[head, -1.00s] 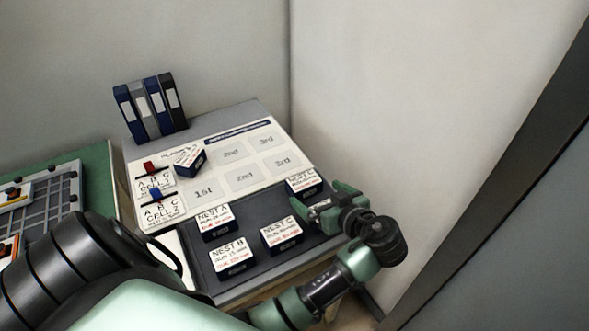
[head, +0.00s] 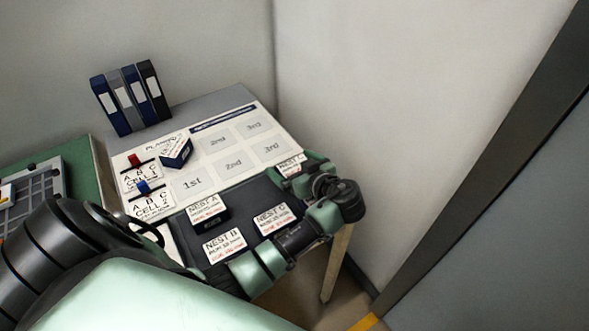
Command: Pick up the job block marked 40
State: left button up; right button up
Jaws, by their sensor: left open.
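Several job blocks with white label tops lie on the dark tray (head: 237,216) at the front of the planning board. The labels read NEST A (head: 206,207), NEST B (head: 224,244) and NEST C (head: 271,219). Another block, also headed NEST C (head: 287,163), stands at the tray's far right. The smaller print is too blurred to read, so I cannot tell which block is marked 40. My left gripper (head: 297,170) is open at the far-right block, its fingers close around it and partly hiding it. My right gripper is out of view.
A dark blue block (head: 177,153) stands on the planning board (head: 208,163), by the first row. Red (head: 133,160) and blue (head: 142,187) sliders stand at its left. Binders (head: 130,98) stand behind. Walls close in at the back and right.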

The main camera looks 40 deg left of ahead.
pick_arm(q)
jog(key=c, duration=1.3)
jog(key=shift+c, duration=0.7)
jog(key=shift+r, duration=0.15)
